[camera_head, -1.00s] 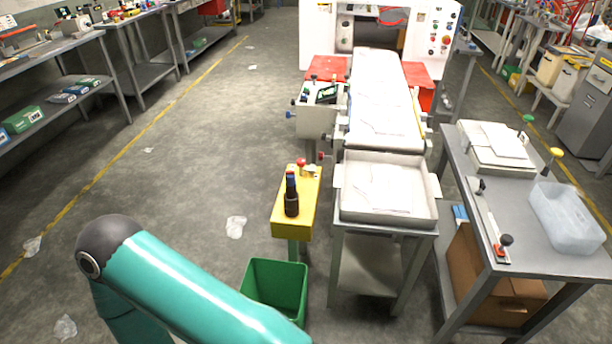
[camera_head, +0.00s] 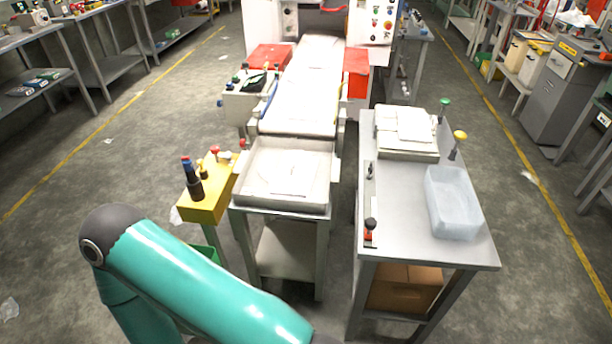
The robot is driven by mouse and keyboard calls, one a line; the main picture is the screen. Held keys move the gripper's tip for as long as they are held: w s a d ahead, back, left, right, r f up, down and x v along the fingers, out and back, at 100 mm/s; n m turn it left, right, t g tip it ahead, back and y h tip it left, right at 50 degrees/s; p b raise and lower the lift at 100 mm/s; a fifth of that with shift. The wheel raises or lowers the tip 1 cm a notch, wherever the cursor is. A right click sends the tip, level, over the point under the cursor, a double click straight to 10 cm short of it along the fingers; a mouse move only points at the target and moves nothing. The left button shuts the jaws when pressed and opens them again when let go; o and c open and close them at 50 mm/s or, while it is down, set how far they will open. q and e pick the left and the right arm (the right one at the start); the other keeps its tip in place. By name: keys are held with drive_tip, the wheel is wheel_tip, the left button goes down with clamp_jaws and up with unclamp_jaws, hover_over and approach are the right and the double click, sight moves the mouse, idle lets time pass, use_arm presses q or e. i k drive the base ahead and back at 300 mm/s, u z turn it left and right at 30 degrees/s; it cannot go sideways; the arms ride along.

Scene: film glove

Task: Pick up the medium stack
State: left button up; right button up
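A stack of white film sheets (camera_head: 405,124) lies in a shallow tray (camera_head: 408,154) at the far end of the grey side table. A thin layer of clear or white film (camera_head: 286,177) lies in the metal tray (camera_head: 254,187) at the near end of the conveyor. I cannot tell which of these is the medium stack. My teal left arm crosses the lower left, but its gripper is out of the picture. My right gripper is not in view.
The grey table (camera_head: 407,222) also bears a translucent bin (camera_head: 453,203) and a sealing bar with a red and black knob (camera_head: 370,231). A cardboard box (camera_head: 404,288) sits below. A yellow control post (camera_head: 207,197) and green bin (camera_head: 205,254) stand left of the conveyor (camera_head: 305,92). Floor further left is mostly clear.

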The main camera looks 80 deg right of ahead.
sight(293, 177)
drive_tip(key=z, duration=0.65)
drive_tip(key=k, duration=0.1)
drive_tip(key=u, duration=1.35)
drive_tip(key=i, duration=0.1)
drive_tip(key=z, duration=2.6)
drive_tip(key=i, duration=0.95)
drive_tip(key=u, duration=0.25)
drive_tip(key=k, duration=0.85)
drive_tip(key=z, duration=0.2)
drive_tip(key=i, duration=0.9)
drive_tip(key=u, duration=0.05)
